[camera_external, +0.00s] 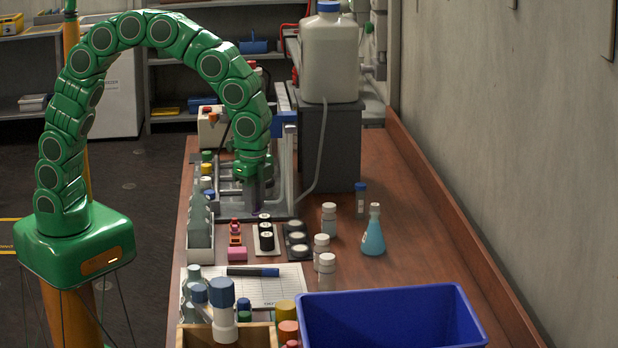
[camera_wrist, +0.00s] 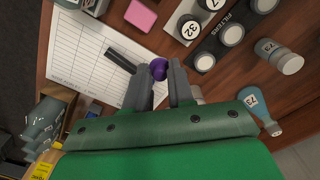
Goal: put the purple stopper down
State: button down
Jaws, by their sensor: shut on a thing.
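The purple stopper (camera_wrist: 158,69) shows in the wrist view between the fingertips of my gripper (camera_wrist: 160,74). My gripper is shut on it. In the external view my gripper (camera_external: 257,193) points down over the front part of a grey framed station on the bench. Only a small dark purple bit shows at its tips there, so I cannot tell whether the stopper touches anything below.
The wooden bench (camera_external: 405,210) holds numbered black-and-white weights (camera_external: 266,240), a pink block (camera_external: 237,254), white-capped jars (camera_external: 321,247), a blue flask (camera_external: 374,236), a paper sheet (camera_external: 285,290) with a dark marker and a blue bin (camera_external: 395,295). Bare wood shows at right.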

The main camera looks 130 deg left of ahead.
jog(key=w+d+r, duration=0.1)
jog(key=w+d, duration=0.4)
jog(key=w, duration=0.4)
jog(key=w+d, duration=0.4)
jog(key=w, duration=0.4)
jog(key=shift+w+a+f, duration=0.5)
jog(key=shift+w+f, duration=1.05)
jog(key=shift+w, duration=0.65)
jog(key=shift+w+a+f, duration=0.55)
jog(key=shift+w+f, duration=1)
jog(key=shift+w, duration=0.6)
jog(key=shift+w+a+f, duration=0.5)
jog(key=shift+w+f, duration=1.05)
jog(key=shift+w, duration=0.65)
jog(key=shift+w+f, duration=0.15)
jog(key=shift+f, duration=0.15)
jog(key=shift+a+f, duration=0.1)
jog(key=shift+f, duration=1.4)
jog(key=shift+f, duration=0.1)
jog(key=c, duration=1)
grip_release()
